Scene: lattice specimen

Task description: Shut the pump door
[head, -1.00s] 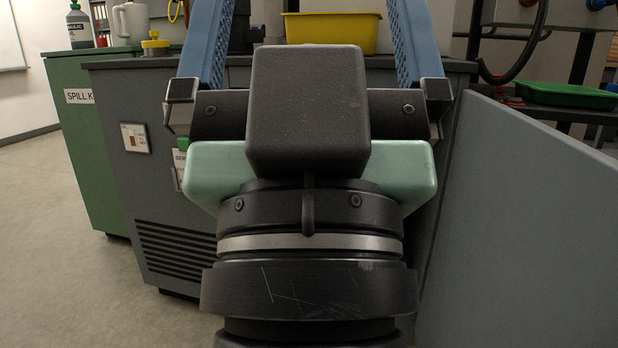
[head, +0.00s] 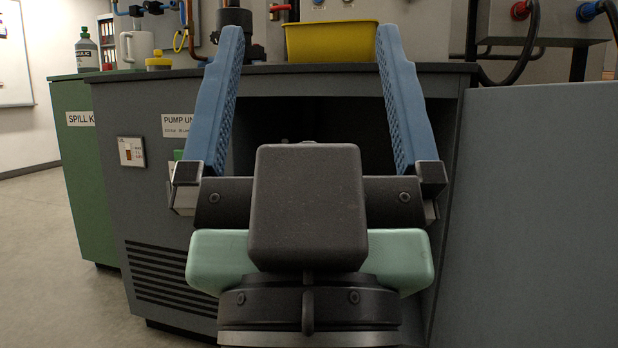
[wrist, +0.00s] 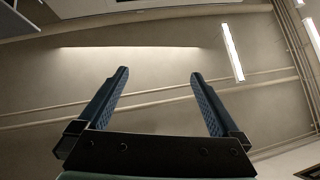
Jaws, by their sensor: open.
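The pump unit (head: 190,205) is a dark grey cabinet in the middle of the head view, with a dark opening (head: 340,118) in its front. The pump door (head: 540,210) is a broad plain grey panel standing open at the right, reaching from the cabinet's right side toward me. My gripper (head: 308,35) is open and empty, its blue fingers pointing up in front of the opening, left of the door. My gripper hides much of the opening. The wrist view shows the gripper (wrist: 159,73) spread against the ceiling; the door cannot be made out there.
A green spill kit cabinet (head: 85,185) stands at the left with a bottle (head: 87,52) and a white jug (head: 136,48) on top. A yellow bin (head: 332,41) sits on the pump unit's top. Dark hoses (head: 528,50) hang behind the door. Open floor (head: 45,240) lies at the left.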

